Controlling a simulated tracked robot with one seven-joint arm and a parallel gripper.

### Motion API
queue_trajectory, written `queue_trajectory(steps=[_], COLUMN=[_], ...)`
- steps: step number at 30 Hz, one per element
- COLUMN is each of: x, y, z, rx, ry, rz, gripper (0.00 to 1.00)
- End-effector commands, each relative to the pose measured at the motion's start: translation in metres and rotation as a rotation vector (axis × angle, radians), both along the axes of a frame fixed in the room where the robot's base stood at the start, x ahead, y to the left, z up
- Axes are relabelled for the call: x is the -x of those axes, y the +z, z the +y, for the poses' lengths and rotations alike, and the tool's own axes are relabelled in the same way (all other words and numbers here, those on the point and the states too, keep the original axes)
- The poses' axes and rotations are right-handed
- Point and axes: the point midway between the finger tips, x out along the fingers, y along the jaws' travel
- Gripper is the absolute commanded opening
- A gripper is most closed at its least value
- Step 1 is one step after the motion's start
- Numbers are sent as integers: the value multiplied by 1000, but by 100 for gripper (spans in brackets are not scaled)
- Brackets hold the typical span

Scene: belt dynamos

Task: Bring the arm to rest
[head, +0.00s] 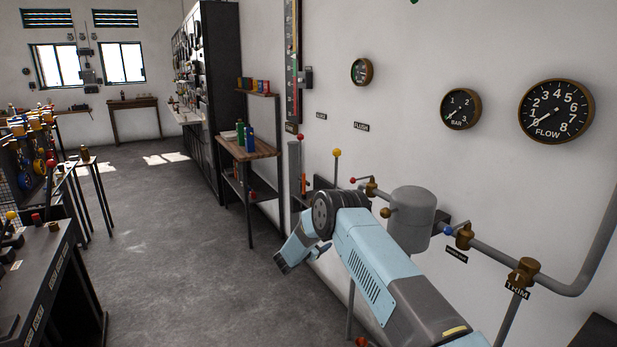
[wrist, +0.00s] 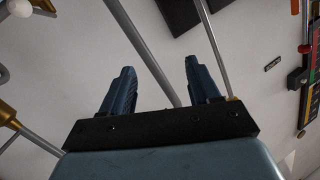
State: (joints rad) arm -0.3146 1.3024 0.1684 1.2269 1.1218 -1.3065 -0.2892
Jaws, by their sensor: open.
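My arm, light blue and grey, reaches from the bottom right in the head view and bends down at a dark round joint. My gripper shows in the wrist view (wrist: 160,85) with its two dark blue fingers spread apart and nothing between them. In the head view the end of the arm hangs low, left of the joint, and its fingertips are hard to make out. Behind the fingers in the wrist view are a white wall and a grey pipe (wrist: 145,50), which passes behind the gap between them.
A grey tank (head: 411,218) with a brass valve (head: 464,236) and pipes stands close to my arm. Gauges, including a FLOW dial (head: 556,111), hang on the wall. A wooden shelf (head: 247,148) holds bottles. A dark console (head: 45,285) stands at left. The floor between is clear.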

Motion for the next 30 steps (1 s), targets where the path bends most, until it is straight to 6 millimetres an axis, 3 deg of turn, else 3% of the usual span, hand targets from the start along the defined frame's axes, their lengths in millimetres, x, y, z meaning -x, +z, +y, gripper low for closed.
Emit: queue_trajectory(steps=[1, 6, 14, 22, 30], x=[-8, -25, -32, -14, 26], y=[24, 89, 187, 280, 361], z=[0, 5, 8, 6, -3], rx=[-16, -63, -113, -141, -147], ry=[30, 148, 318, 482, 625], rz=[-6, -5, 11, 50, 113], gripper=[61, 61, 61, 61, 61])
